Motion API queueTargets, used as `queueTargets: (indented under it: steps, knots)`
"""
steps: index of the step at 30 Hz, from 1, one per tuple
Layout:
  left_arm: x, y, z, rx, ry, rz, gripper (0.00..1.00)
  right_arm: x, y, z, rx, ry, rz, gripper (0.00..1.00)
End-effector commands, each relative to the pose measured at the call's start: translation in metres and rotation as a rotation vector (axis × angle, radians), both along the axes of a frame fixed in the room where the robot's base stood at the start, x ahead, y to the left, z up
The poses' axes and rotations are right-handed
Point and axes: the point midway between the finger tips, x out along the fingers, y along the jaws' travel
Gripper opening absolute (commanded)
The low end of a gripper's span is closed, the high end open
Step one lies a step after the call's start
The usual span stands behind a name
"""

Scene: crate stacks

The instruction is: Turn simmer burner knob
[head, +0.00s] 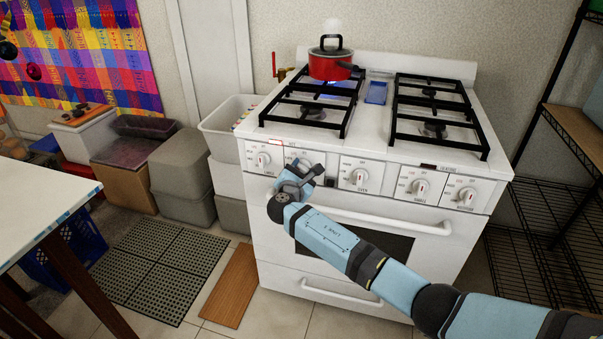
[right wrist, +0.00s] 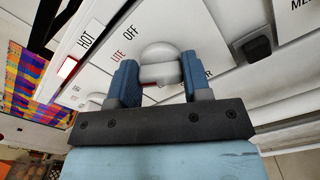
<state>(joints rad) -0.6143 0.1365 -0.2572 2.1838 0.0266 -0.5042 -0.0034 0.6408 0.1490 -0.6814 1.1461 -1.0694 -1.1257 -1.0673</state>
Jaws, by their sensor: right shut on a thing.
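The white stove (head: 410,150) has a row of knobs along its front panel. My right gripper (head: 306,174) is at the second knob from the left and mostly hides it in the head view. In the right wrist view, its two blue fingers (right wrist: 157,82) are shut on a rounded white knob (right wrist: 167,62), one on each side. Panel lettering near this knob includes "OFF", "LITE" and "HOT"; I cannot read its full burner label. My left gripper is not in view.
Other knobs are the far-left knob (head: 262,160), the oven knob (head: 358,176) and two right knobs (head: 420,187). A red pot (head: 328,68) stands on the rear left burner. The oven handle (head: 390,222) runs below the panel. A wire shelf (head: 570,120) stands at right.

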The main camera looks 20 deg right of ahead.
Motion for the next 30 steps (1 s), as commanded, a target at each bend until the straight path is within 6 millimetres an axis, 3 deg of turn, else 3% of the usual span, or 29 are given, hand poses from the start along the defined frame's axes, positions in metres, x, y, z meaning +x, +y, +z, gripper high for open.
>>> queueTargets:
  steps: [17, 21, 30]
  knots:
    - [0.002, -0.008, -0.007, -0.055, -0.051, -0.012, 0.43, -0.001, -0.001, -0.007, 0.451, -0.302, -0.001, 0.21]
    - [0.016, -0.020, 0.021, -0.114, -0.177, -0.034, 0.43, -0.001, 0.000, -0.007, 0.558, -0.374, 0.000, 0.21]
    - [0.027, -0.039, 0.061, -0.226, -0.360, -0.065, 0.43, -0.001, -0.001, -0.007, 0.744, -0.501, 0.000, 0.21]
